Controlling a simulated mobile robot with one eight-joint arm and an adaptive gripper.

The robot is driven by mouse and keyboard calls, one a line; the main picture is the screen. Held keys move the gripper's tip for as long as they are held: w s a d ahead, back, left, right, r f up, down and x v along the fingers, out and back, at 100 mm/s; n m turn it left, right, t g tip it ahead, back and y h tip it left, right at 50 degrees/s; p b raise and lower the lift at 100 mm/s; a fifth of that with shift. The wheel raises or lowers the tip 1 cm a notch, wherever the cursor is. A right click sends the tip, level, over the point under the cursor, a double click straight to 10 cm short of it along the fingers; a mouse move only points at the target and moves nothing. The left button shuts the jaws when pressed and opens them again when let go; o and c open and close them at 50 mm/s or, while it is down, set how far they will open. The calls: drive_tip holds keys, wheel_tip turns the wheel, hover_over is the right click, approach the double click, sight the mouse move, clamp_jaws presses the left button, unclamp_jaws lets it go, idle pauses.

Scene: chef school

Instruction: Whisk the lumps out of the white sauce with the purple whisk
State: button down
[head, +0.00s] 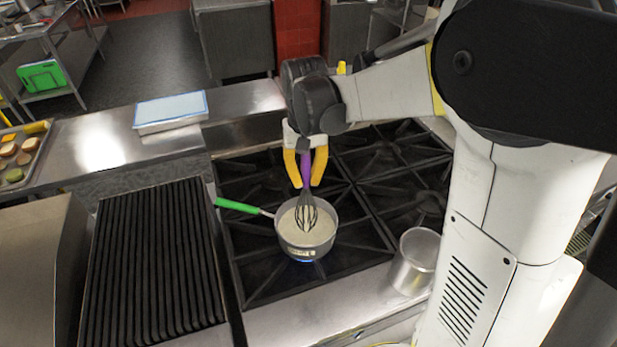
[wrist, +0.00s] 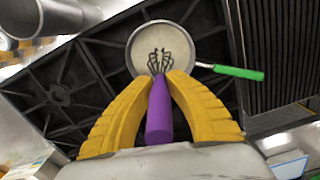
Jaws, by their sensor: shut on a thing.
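My gripper (head: 305,167) has yellow fingers shut on the purple handle of the whisk (head: 306,212). The whisk points down, with its dark wire loops over or in the pot of white sauce (head: 291,226); I cannot tell how deep the wires reach. The pot (head: 308,251) is metal with a green handle pointing left, and stands on a burner with a blue flame showing below it. In the wrist view the gripper (wrist: 162,82) holds the purple whisk handle (wrist: 159,112), and the wires lie across the pale sauce (wrist: 143,60). I cannot make out lumps.
An empty-looking metal container (head: 415,262) stands at the right front of the stove (head: 262,288). A ribbed grill (head: 150,265) is to the left. A white-blue box (head: 171,111) lies on the steel counter (head: 97,148) behind, and a food tray (head: 20,155) is at far left.

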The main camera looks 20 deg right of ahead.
wheel_tip(320, 180, up, 10)
drive_tip(key=p, duration=0.7)
drive_tip(key=shift+r, duration=0.25)
idle(0.4)
